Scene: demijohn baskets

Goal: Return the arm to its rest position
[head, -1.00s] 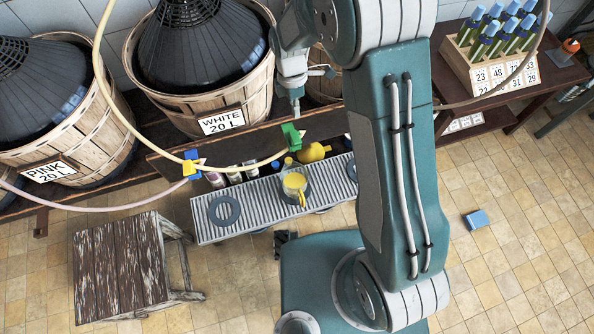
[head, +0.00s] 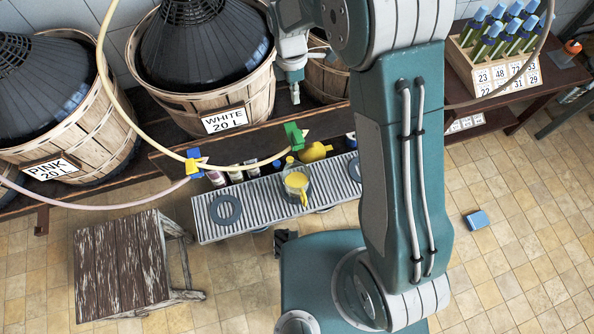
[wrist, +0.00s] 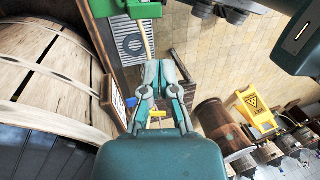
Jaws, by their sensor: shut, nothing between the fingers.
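My gripper (head: 295,94) hangs at the end of my arm in front of the WHITE 20 L basket, to the right of its label. It is above and apart from the green clip (head: 293,136) on the yellow hose. In the wrist view my gripper (wrist: 161,66) is shut, with its fingers together and empty. The green clip (wrist: 143,10) shows there at the top, beyond the fingertips, with a piece of yellow hose below it. My upper arm covers part of the scene right of the middle in the head view.
The WHITE 20 L basket (head: 252,102) and the PINK 20 L basket (head: 105,140) stand at the left. A jug with yellow liquid (head: 296,182) stands on the grated tray (head: 258,212). A worn stool (head: 115,262) is front left. A bottle crate (head: 476,68) is back right.

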